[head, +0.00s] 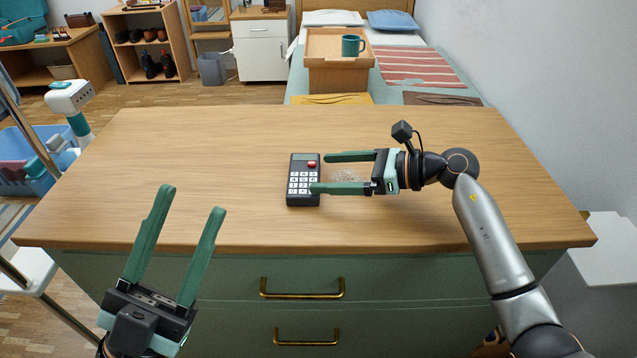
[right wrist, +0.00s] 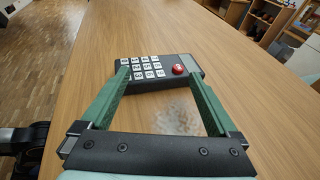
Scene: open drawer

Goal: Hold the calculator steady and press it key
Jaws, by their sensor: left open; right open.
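The calculator (head: 305,168) is a dark handheld block with white number keys and a red key (head: 312,164). It lies on the wooden tabletop, near the middle. My right gripper (head: 330,172) is open at the calculator's right side. In the head view its nearer finger overlaps the calculator's right edge. In the right wrist view the calculator (right wrist: 142,71) lies at and beyond the fingertips, with the red key (right wrist: 179,69) between the two fingers. I cannot tell whether the fingers touch it.
The tabletop (head: 190,150) is otherwise clear, apart from a faint pale patch (head: 347,176) between the right fingers. The cabinet below has drawers with brass handles (head: 302,293).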

